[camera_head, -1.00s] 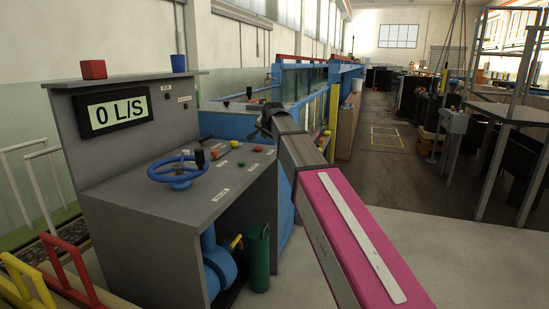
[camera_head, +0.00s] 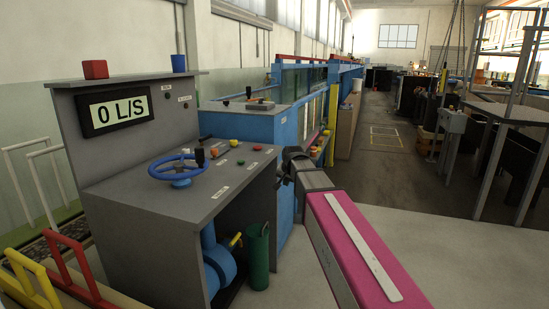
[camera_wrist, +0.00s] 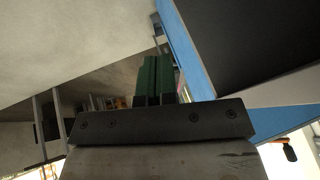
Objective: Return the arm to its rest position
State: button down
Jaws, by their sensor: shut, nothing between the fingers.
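My arm reaches forward from the lower right in the head view, with a magenta link and a grey section. My gripper (camera_head: 293,157) is at its far end, dark and small, in front of the blue flume end and just right of the grey control console (camera_head: 245,190). In the wrist view my gripper (camera_wrist: 157,68) shows as two dark green fingers side by side, shut with nothing between them. It appears clear of the console, though the exact gap is hard to tell.
The console carries a blue handwheel (camera_head: 178,168), several coloured buttons and a display (camera_head: 117,109) reading 0 L/S. A green bin (camera_head: 259,256) stands below it. The blue flume (camera_head: 265,123) runs behind. Open floor (camera_head: 440,240) lies to the right.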

jog(key=s+d+f+n+g, duration=0.1)
jog(key=s+d+f, duration=0.3)
jog(key=s+f, duration=0.4)
jog(key=s+d+f+n+g, duration=0.1)
jog(key=s+d+f+g, duration=0.2)
jog(key=s+d+f, duration=0.2)
jog(key=s+d+f+n+g+h, duration=0.1)
jog(key=s+d+f, duration=0.3)
jog(key=s+f, duration=0.7)
jog(key=shift+s+d+f+n+g, duration=0.15)
jog(key=shift+s+d+n+g, duration=0.25)
jog(key=shift+s, duration=0.75)
jog(key=shift+a, duration=0.1)
